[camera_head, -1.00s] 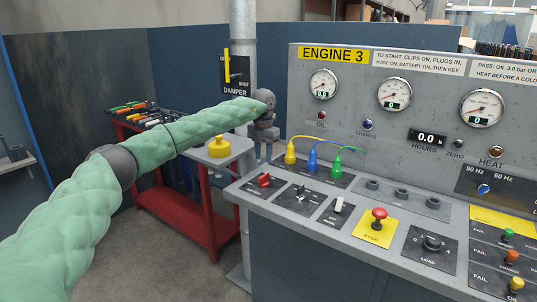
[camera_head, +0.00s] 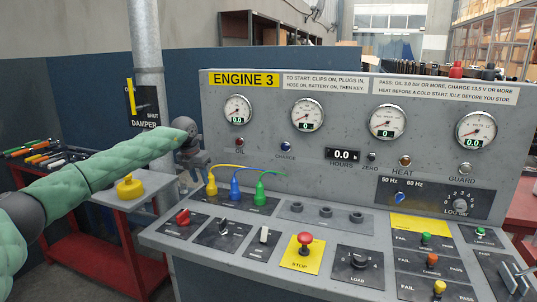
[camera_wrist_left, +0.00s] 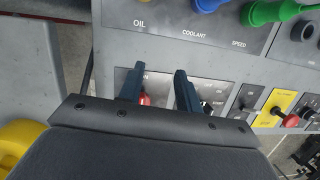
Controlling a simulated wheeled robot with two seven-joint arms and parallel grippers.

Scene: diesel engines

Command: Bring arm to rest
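My left arm, padded in green (camera_head: 110,165), comes in from the left in the head view. Its left gripper (camera_head: 197,178) points down beside the left end of the engine panel (camera_head: 275,150), left of the yellow plug (camera_head: 211,186). In the left wrist view the two dark fingers of the left gripper (camera_wrist_left: 158,78) stand apart with nothing held between them. Behind them are the panel's sloping desk, a red switch (camera_wrist_left: 145,99) partly hidden by a finger, and a black start switch. My right gripper does not show.
Blue and green plugs (camera_head: 235,190) with cables stand on the desk, right of the gripper. A red stop button (camera_head: 304,240) is nearer. A red cart with a yellow-capped item (camera_head: 130,188) stands at left, below my arm. A grey pipe (camera_head: 148,60) rises behind.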

